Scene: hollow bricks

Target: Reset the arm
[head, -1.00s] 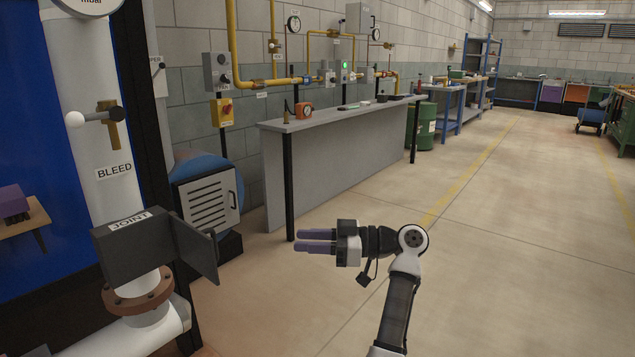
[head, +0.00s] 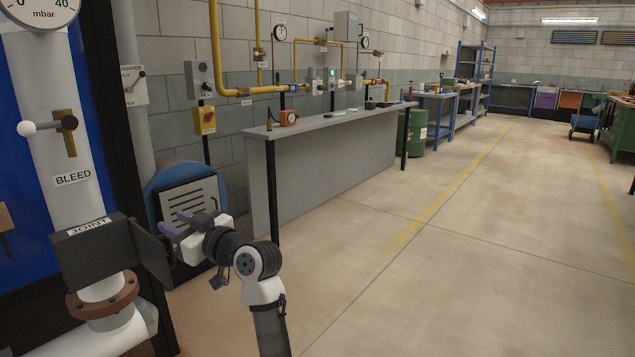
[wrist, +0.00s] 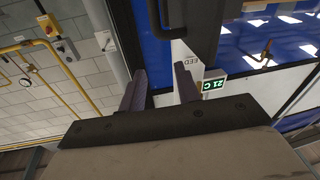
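My gripper (head: 183,226) is at the lower left of the head view, just right of the open flap of the dark box labelled JOINT (head: 92,245). Its two purple fingers are apart with nothing between them, as the wrist view (wrist: 160,72) also shows. The fingers point left, towards the white pipe. My arm is bent, its forearm rising from the bottom edge. I cannot tell whether the gripper touches the flap.
The white pipe (head: 62,150) carries a BLEED valve (head: 65,125). A vented cabinet door (head: 190,203) stands behind my gripper. A grey bench (head: 325,165) runs along the wall. The floor (head: 430,280) to the right is clear.

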